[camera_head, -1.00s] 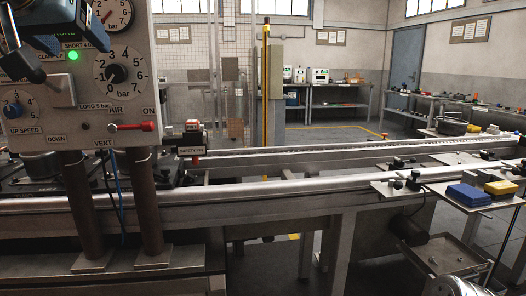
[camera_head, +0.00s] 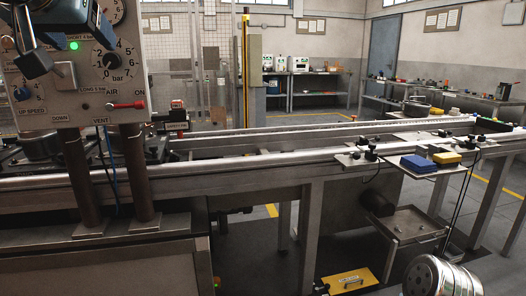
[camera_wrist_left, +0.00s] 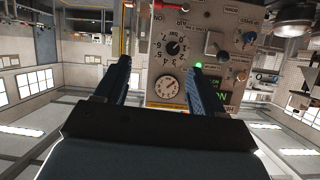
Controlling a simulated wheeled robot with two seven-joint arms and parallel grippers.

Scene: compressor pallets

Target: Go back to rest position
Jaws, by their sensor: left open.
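My left gripper (camera_head: 32,48) is at the upper left of the head view, in front of the grey control panel (camera_head: 70,100). In the left wrist view, the two dark fingers of this gripper (camera_wrist_left: 160,66) stand wide apart with nothing between them. The control panel (camera_wrist_left: 180,85) shows upside down behind and between the fingers, with its dials and a green lamp. I cannot tell whether the fingers touch the panel. My right gripper is not in view.
A long metal rail bench (camera_head: 280,150) runs across the head view below the panel. A blue box (camera_head: 418,164) and a yellow box (camera_head: 446,158) sit on a side plate at right. Open floor shows beyond the bench.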

